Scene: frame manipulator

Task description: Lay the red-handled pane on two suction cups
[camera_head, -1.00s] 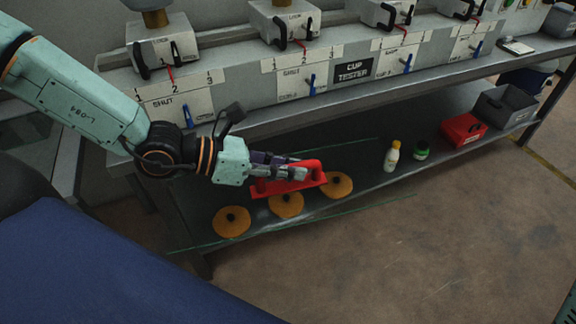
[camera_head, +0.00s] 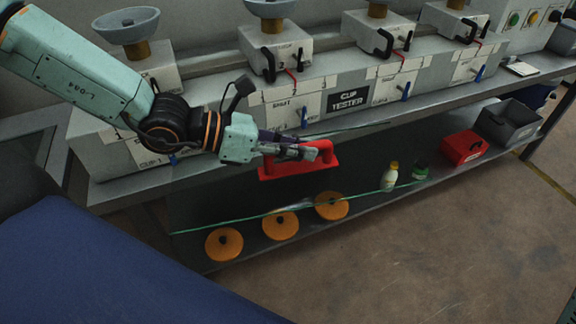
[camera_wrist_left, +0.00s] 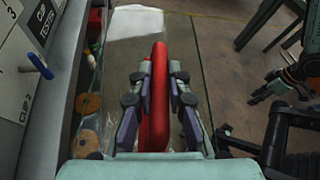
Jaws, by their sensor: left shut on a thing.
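The pane is clear glass with green edges (camera_head: 300,207) and a red handle (camera_head: 300,168). My left gripper (camera_head: 312,152) is shut on the handle and holds the pane in front of the bench, above the lower shelf. In the left wrist view the red handle (camera_wrist_left: 158,95) stands between the two fingers. Grey suction cups stand on the tester; two show well, a left one (camera_head: 126,24) and one right of it (camera_head: 271,8). The pane is apart from them. In the left wrist view my right gripper (camera_wrist_left: 262,92) shows at the right; its jaw state is unclear.
Orange discs (camera_head: 224,244) with black knobs lie on the lower shelf (camera_head: 300,240). A white bottle (camera_head: 389,178), a green-lidded jar (camera_head: 420,171), a red bin (camera_head: 463,147) and a grey bin (camera_head: 508,122) stand further right. Levers and blue handles project from the tester's front.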

